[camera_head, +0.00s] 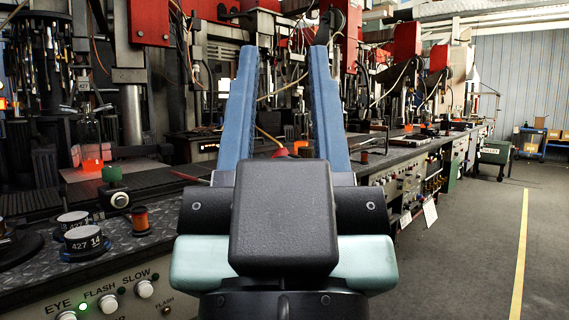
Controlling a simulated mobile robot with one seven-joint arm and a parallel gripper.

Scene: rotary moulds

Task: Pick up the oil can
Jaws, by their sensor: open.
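My gripper (283,50) is in the middle of the view, with its two long blue fingers pointing away from me. The fingers are well apart and nothing shows held between them. Past the gripper body, low between the fingers, a small red thing (281,152) with a thin yellowish spout-like line shows. It may be the oil can, but most of it is hidden behind my gripper, so I cannot tell for sure.
A machine bench (150,190) runs along the left, with labelled round pieces (88,238), an orange spool (141,221) and a glowing mould (92,165). Tall machines with red boxes (150,22) stand behind it. Open grey floor (460,260) with a yellow line lies at right.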

